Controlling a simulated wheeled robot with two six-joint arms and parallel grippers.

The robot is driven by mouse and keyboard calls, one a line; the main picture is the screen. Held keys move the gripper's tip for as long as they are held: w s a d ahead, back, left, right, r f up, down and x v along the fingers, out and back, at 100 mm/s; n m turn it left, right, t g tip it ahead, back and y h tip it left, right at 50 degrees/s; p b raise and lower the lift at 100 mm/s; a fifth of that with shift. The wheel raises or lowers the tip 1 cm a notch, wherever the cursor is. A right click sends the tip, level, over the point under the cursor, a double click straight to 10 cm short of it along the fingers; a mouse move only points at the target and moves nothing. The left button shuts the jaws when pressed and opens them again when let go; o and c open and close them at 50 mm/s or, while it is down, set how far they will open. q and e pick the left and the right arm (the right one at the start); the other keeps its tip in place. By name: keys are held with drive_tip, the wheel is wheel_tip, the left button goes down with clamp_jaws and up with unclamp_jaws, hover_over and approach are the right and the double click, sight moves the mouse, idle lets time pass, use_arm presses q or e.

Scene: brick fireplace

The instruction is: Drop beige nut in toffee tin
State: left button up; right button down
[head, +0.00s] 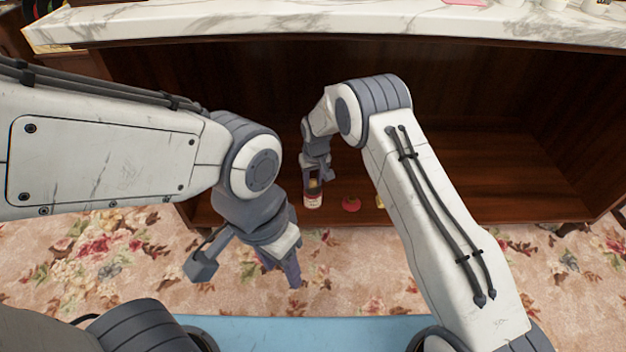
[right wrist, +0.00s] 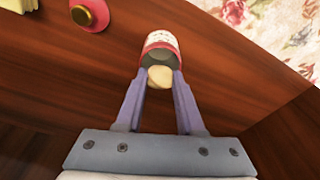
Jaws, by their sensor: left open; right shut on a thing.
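The beige nut (right wrist: 160,77) is held between the two fingertips of my right gripper (right wrist: 161,80). It also shows in the head view (head: 313,183), small under the right gripper (head: 318,178). The toffee tin (right wrist: 160,42), a white and red can with an open mouth, stands on the wooden shelf. The nut is at the tin's mouth; I cannot tell how far inside it is. In the head view the tin (head: 312,201) is directly below the right gripper. My left gripper (head: 245,270) is open and empty, over the carpet in front of the shelf.
A yellow object (head: 380,201) is farther right, partly behind my right arm. A marble top (head: 330,25) overhangs the dark shelf. The shelf's right side (head: 510,170) is clear.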

sight(313, 181)
idle(0.6)
drive_tip(key=shift+c, duration=2.2)
unclamp_jaws()
drive_tip(key=shift+r+p, duration=0.15)
drive_tip(key=shift+p, duration=0.2)
drive_tip(key=shift+r+p, duration=2)
drive_tip(key=shift+r, duration=0.35)
